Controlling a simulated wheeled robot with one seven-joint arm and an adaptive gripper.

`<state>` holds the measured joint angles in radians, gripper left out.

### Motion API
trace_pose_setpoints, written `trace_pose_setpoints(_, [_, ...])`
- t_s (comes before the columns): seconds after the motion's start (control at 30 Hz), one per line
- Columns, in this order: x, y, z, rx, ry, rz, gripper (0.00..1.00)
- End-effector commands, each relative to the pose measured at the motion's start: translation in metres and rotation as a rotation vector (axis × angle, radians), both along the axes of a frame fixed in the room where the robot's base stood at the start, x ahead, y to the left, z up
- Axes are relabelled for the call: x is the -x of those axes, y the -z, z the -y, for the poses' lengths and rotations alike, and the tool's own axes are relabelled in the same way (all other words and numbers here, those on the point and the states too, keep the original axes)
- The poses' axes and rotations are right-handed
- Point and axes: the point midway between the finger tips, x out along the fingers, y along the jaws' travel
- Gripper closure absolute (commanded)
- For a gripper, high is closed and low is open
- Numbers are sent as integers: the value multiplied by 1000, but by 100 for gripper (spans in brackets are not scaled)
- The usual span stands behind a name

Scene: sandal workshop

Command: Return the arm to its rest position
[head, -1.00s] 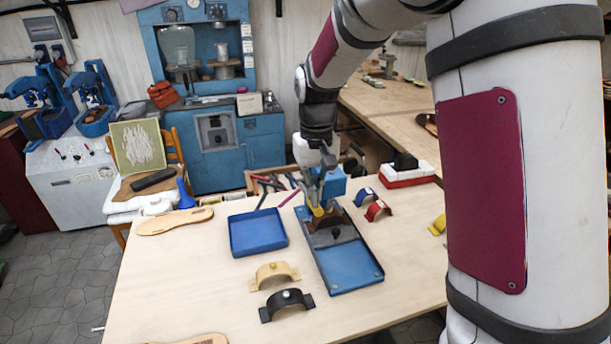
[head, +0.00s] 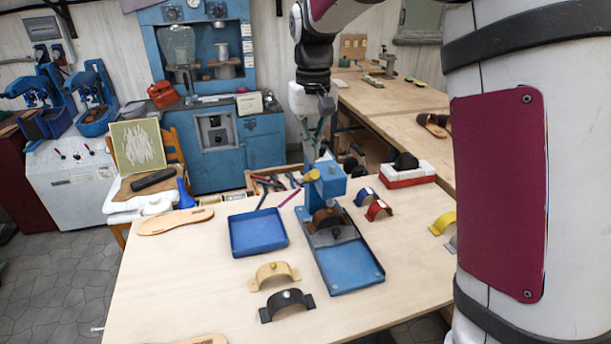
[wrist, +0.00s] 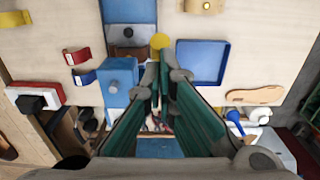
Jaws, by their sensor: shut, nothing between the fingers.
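My gripper (head: 316,150) hangs fingers-down above the back of the table, behind and above the blue press fixture (head: 345,262). It is shut and empty. In the wrist view its green fingers (wrist: 161,88) point toward the table, with the fixture's blue block (wrist: 119,82) beside them. A yellow knob (head: 312,176) sits by the blue block at the fixture's head. A brown strap (head: 325,218) lies on the fixture under that head.
The table (head: 190,285) holds a blue tray (head: 258,234), a tan strap (head: 273,274), a black strap (head: 287,302), a red strap (head: 378,210) and a shoe sole (head: 175,221). A red-and-white box (head: 407,175) stands at the back right. A tool crate (head: 262,182) stands behind the fixture.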

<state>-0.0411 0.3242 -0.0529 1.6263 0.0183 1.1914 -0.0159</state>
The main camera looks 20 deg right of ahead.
Motion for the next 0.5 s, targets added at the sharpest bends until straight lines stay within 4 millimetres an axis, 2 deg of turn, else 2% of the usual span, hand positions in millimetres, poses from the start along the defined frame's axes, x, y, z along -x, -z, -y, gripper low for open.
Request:
trace_pose_setpoints(0.33, [3, -3, 0, -1, 0, 7, 100])
trace_pose_setpoints(0.43, [15, -15, 0, -3, 1, 33, 100])
trace_pose_setpoints(0.5, [30, -26, 1, -5, 2, 64, 100])
